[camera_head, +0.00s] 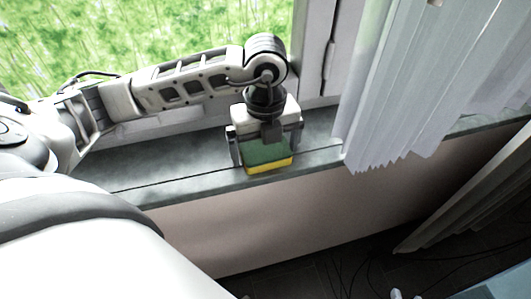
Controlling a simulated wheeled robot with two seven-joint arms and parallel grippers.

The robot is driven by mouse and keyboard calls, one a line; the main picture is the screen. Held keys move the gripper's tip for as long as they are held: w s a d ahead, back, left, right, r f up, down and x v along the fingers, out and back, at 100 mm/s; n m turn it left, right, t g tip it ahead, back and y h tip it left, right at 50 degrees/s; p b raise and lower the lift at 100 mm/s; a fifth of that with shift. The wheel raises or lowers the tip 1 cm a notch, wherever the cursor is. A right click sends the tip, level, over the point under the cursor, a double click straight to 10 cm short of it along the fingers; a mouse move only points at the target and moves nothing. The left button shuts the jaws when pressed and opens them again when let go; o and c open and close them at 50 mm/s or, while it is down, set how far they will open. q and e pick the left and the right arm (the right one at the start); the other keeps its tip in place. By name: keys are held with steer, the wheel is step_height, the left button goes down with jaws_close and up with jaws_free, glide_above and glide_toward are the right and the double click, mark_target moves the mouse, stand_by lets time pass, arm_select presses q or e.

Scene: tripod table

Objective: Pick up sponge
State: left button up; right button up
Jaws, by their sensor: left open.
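The sponge (270,164) has a green upper side and a yellow lower layer. It lies on the grey window sill (190,186), close to its front edge. My left gripper (265,155) comes down over it from above, with one finger at the sponge's left and the other at its right. The fingers are open, and I cannot tell whether either one touches the sponge. The gripper body hides the sponge's far part. My right gripper is not in view.
A white curtain (420,90) hangs to the right, its hem close to the sill. The window frame (318,50) rises behind the sill. Below the sill is a pale wall (290,222). Dark floor with thin cables shows at the lower right.

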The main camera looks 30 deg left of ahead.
mark_target(266, 147)
arm_select(q)
steer(key=c, duration=0.8)
steer(key=shift+r, duration=0.2)
steer(key=shift+r, duration=0.3)
step_height(266, 147, up, 2)
steer(key=shift+r, duration=0.15)
steer(key=s+d+r+p, duration=0.2)
steer(key=s+d+r, duration=0.6)
steer(key=s, duration=0.3)
steer(key=shift+s+d+r, duration=0.2)
steer(key=shift+r, duration=0.7)
